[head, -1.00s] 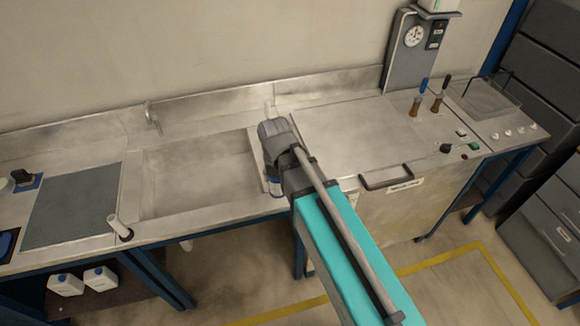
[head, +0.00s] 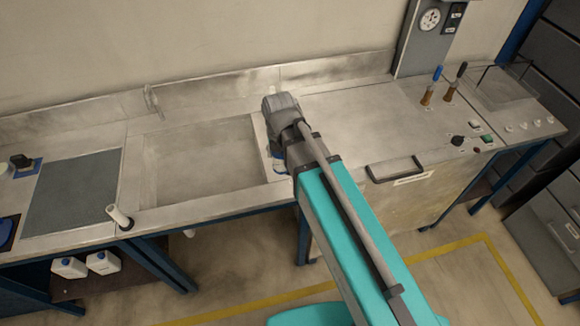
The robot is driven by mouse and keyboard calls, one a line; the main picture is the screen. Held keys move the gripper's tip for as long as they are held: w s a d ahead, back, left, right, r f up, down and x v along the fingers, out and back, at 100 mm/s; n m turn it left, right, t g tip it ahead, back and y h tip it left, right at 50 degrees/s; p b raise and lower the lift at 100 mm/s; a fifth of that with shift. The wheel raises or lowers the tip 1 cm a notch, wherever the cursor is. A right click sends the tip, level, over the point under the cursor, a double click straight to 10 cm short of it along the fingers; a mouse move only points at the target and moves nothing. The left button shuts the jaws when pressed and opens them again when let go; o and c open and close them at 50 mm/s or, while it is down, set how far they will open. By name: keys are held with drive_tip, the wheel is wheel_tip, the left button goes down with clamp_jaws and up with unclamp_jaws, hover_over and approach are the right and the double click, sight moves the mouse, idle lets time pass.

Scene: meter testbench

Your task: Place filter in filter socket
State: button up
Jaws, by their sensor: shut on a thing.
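No filter can be made out for certain. A white upright cylinder (head: 119,217) with a dark ring at its base stands at the basin's front left corner; I cannot tell whether it belongs to the filter socket.
The recessed basin (head: 200,165) is empty. A grey mat (head: 72,192) lies left of it. White canisters (head: 103,262) stand below the bench.

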drive_tip(key=s+a, duration=0.1)
drive_tip(key=s+a+m, duration=0.1)
drive_tip(key=a, duration=0.1)
drive_tip(key=shift+a+f, duration=0.1)
drive_tip(key=shift+f, duration=0.1)
drive_tip(key=shift+w+f+b, duration=0.1)
drive_tip(key=shift+b, duration=0.25)
drive_tip(key=w+d+f+b, duration=0.5)
drive_tip(key=w+f+b, duration=0.4)
drive_tip(key=w, duration=0.2)
drive_tip(key=shift+w+d, duration=0.35)
drive_tip(key=shift+r, duration=0.1)
